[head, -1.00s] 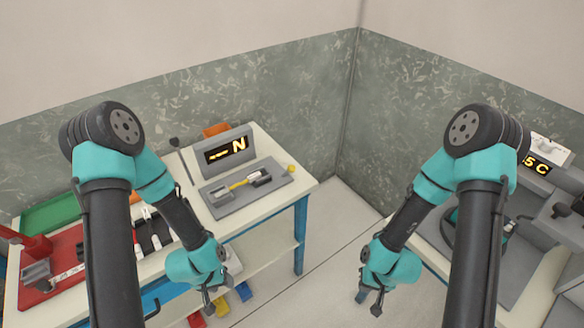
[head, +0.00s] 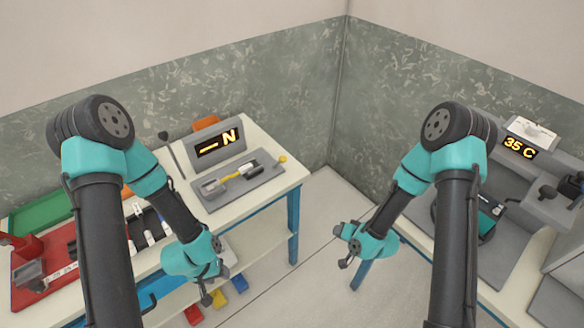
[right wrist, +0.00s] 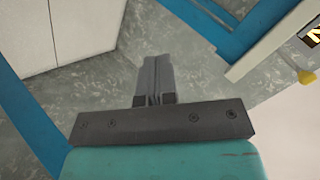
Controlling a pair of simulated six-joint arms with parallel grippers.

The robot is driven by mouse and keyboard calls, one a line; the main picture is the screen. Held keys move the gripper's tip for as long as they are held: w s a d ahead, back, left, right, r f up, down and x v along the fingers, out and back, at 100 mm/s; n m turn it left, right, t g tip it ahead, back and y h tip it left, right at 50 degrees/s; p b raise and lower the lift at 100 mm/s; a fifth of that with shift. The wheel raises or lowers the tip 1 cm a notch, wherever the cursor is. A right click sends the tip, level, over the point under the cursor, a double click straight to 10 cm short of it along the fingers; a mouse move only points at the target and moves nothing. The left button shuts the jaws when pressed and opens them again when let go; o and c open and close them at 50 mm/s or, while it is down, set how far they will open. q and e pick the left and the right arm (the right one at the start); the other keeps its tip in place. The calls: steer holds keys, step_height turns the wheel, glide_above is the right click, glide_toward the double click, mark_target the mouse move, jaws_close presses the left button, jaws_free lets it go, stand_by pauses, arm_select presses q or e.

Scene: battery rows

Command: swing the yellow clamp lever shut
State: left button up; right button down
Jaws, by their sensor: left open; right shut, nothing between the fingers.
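In the head view a grey plate (head: 210,194) lies on the left table below a display reading N. A yellow bar (head: 230,177) lies between grey blocks on it, and a yellow knob (head: 283,159) stands at its right end. I cannot tell for certain which is the clamp lever. The knob also shows at the right edge of the right wrist view (right wrist: 306,76). My left gripper (head: 207,297) is open, in front of the left table and apart from the plate. My right gripper (head: 344,262) is shut and empty between the tables; its closed fingers (right wrist: 156,78) show in the wrist view.
The left table (head: 285,183) has blue legs, a green tray (head: 40,217) and a red fixture (head: 30,285). Coloured bins (head: 220,298) sit below. A right bench (head: 505,250) carries a 35 C display (head: 519,147). Floor (head: 325,200) between them is open.

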steer(key=w+a+r+m+t+y, duration=0.2)
steer(key=w+a+r+t+y, duration=0.1)
steer(key=r+y, duration=0.2)
steer(key=w+a+r+m+t+y, duration=0.2)
steer(key=a+r+t+y, duration=0.1)
steer(key=r, duration=0.4)
steer(key=shift+w+a+t+y, duration=0.4)
steer(key=shift+t+y, duration=0.1)
steer(key=shift+y, duration=0.6)
steer(key=x, duration=1.4)
steer(key=shift+d+r, duration=0.1)
